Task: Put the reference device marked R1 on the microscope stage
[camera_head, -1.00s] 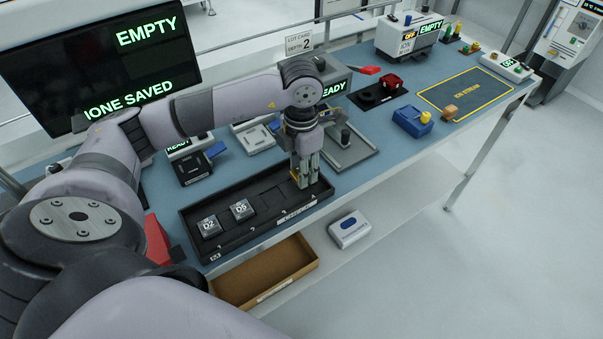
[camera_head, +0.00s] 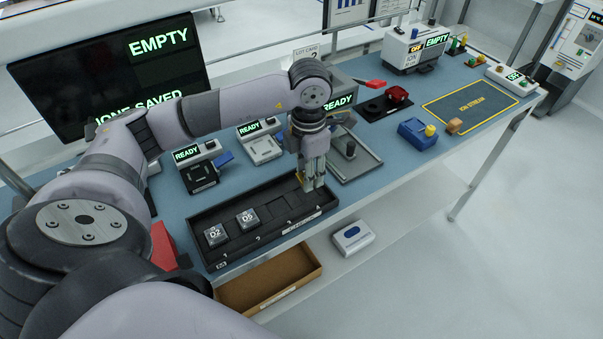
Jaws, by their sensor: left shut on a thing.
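My left gripper (camera_head: 313,184) points down over the right end of a long black tray (camera_head: 235,258). It is shut, and a small gold-coloured piece (camera_head: 299,177) shows at its fingers. The fingers hide most of that piece, and no R1 marking is readable. Two grey devices marked D2 (camera_head: 215,235) and D5 (camera_head: 248,218) sit in the tray, left of the gripper. A grey plate with a dark upright knob (camera_head: 351,150) lies just behind and right of the gripper. I cannot tell whether it is the microscope stage. My right gripper is not in view.
Two units reading READY stand behind the tray, one with a black socket (camera_head: 201,178), one with a light socket (camera_head: 264,151). A cardboard box (camera_head: 305,268) and a white case (camera_head: 352,238) lie lower in front.

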